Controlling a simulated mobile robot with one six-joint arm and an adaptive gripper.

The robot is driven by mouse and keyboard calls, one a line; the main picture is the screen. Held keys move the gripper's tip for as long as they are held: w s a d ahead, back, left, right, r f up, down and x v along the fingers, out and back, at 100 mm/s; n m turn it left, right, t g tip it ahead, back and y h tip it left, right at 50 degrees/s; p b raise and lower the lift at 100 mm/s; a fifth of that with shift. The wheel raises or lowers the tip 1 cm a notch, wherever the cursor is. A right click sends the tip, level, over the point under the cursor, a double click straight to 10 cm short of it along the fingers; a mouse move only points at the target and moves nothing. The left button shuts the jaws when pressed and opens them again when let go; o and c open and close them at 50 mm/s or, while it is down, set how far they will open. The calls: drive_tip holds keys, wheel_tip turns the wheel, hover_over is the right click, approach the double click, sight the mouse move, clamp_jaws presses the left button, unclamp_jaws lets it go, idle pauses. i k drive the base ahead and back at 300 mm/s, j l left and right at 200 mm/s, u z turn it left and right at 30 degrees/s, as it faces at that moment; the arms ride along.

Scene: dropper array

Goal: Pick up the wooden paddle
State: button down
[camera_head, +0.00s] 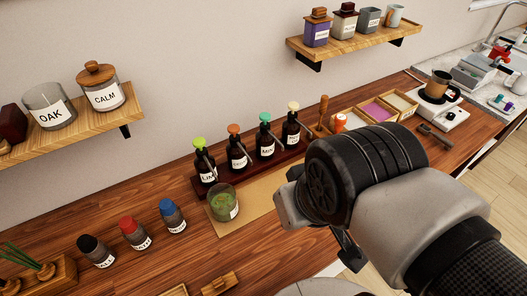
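An upright brown wooden piece (322,112), narrow with a thicker top, stands at the right end of the dark bottle rack; it may be the wooden paddle, but its lower part is hard to make out. A small flat wooden piece (220,284) lies at the bottom edge of the counter, and I cannot tell whether it is the paddle. My gripper (347,252) hangs over the front of the counter, right of the green glass. It is apart from both wooden pieces. My wrist hides most of it, so its opening does not show.
Several labelled dropper bottles stand in the dark rack (199,190). A glass of green stuff (223,203) stands on a tan mat (262,194). Dark, red and blue-capped jars (133,232) stand left. A compartment tray (402,101) is behind my arm. Shelves (360,42) hang above.

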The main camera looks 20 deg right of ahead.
sight(324, 100)
drive_tip(key=l+z, duration=0.2)
drive_tip(key=l, duration=0.65)
drive_tip(key=i+l+z, duration=0.1)
drive_tip(key=l+z, duration=0.15)
drive_tip(key=l, duration=0.55)
drive_tip(key=i+l, duration=0.4)
